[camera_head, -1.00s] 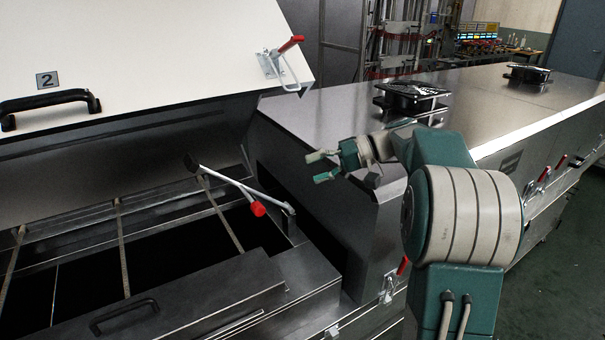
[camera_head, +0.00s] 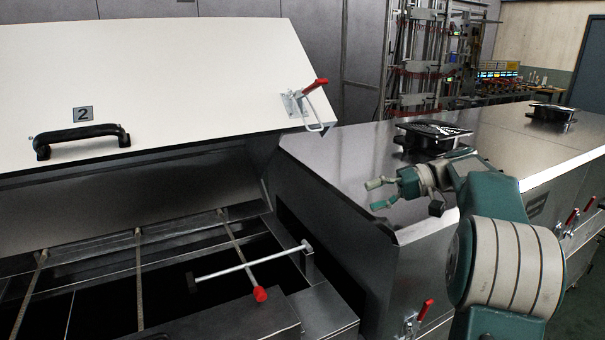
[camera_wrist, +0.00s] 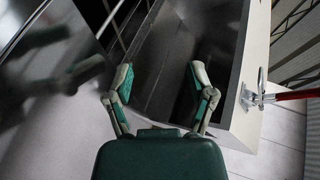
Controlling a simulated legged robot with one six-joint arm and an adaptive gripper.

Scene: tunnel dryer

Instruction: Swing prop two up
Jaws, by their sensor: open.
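Prop two appears to be the thin silver bar (camera_head: 235,267) across the open bay under the raised cover marked 2 (camera_head: 200,75). Its right end meets a short bracket (camera_head: 306,255) at the bay's right rim. Its dark free end lies low at the left, over the dark opening. A red knob (camera_head: 260,294) shows just below the bar; I cannot tell whether it is fixed to it. My gripper (camera_head: 376,195) is open and empty, right of the bay in the picture and well apart from the bar. The wrist view shows both fingers (camera_wrist: 160,80) spread with nothing between them.
A red-handled latch (camera_head: 308,100) hangs on the cover's right edge, and a black handle (camera_head: 85,138) is on its face. The closed metal housing (camera_head: 350,150) with a fan unit (camera_head: 432,138) stands to the right. The wrist view shows a red-handled latch (camera_wrist: 262,97) at the right.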

